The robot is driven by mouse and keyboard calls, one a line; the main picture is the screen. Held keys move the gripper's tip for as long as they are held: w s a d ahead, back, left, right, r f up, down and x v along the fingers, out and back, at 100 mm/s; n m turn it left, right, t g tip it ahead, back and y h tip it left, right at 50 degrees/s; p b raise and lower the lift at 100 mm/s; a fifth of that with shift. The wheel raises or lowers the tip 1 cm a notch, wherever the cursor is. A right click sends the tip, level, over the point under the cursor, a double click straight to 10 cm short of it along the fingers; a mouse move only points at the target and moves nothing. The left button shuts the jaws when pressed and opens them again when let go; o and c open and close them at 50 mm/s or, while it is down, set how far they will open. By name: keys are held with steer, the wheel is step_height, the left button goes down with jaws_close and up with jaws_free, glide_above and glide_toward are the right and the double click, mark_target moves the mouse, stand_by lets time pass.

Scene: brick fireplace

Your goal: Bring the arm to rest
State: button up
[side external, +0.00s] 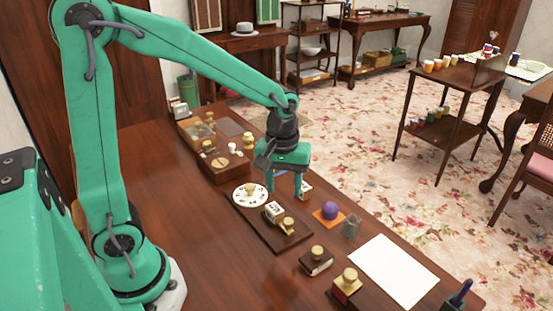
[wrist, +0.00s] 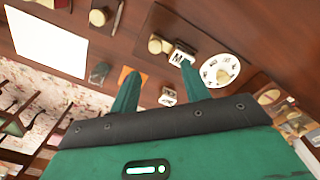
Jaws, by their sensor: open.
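My gripper (side external: 284,190) is open and hangs above the wooden desk (side external: 190,240), pointing down. In the wrist view its two green fingers (wrist: 159,76) are spread apart, with no object held between them. Below it lies a dark tray (side external: 292,241) with a small white block (side external: 273,211) and a wooden-knobbed stamp (side external: 287,227) on it. A white round dial with dark marks (side external: 241,195) lies at the tray's far end; it also shows in the wrist view (wrist: 229,62). Another small white item (wrist: 168,97) is partly hidden behind a finger in the side view.
A purple ball (side external: 330,210) on an orange square and a small glass (side external: 351,229) stand to the right. Two knobbed stamps (side external: 317,258) (side external: 347,284) and white paper (side external: 393,270) are nearer the front. A wooden box (side external: 216,168) stands behind. The desk's left middle is clear.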

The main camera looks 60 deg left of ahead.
steer(key=s+a+r+m+t, duration=0.1)
steer(key=s+r+m+t, duration=0.4)
steer(key=s+r+m, duration=0.3)
steer(key=shift+s+a+r, duration=0.4)
steer(key=shift+s+r, duration=0.9)
steer(key=shift+s, duration=1)
steer(key=shift+o, duration=0.2)
